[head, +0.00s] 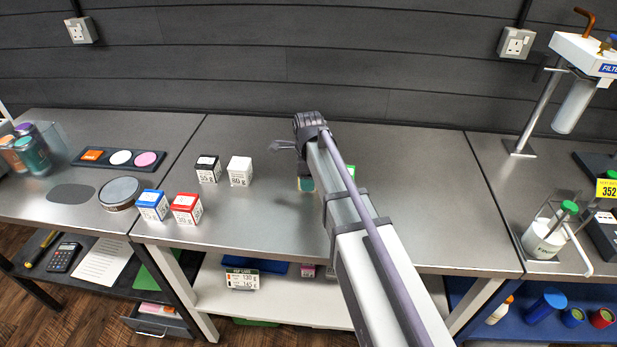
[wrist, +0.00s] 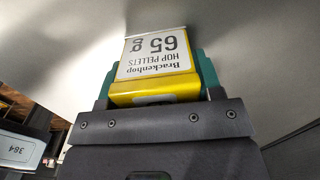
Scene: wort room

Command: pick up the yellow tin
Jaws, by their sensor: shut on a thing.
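The yellow tin (wrist: 153,90) has a white label reading Brackenhop Hop Pellets, 65 g, upside down in the wrist view. It sits between the teal fingers of my gripper (wrist: 155,75), which is shut on it. In the head view my own arm hides most of the gripper and tin. I cannot tell whether the tin touches the bench.
Left of my arm on the steel bench (head: 260,218) stand a black-topped tin (head: 207,169), a white tin (head: 240,171), a blue tin (head: 152,205) and a red tin (head: 186,208). A filter stand (head: 533,110) rises at right. The bench behind my arm is clear.

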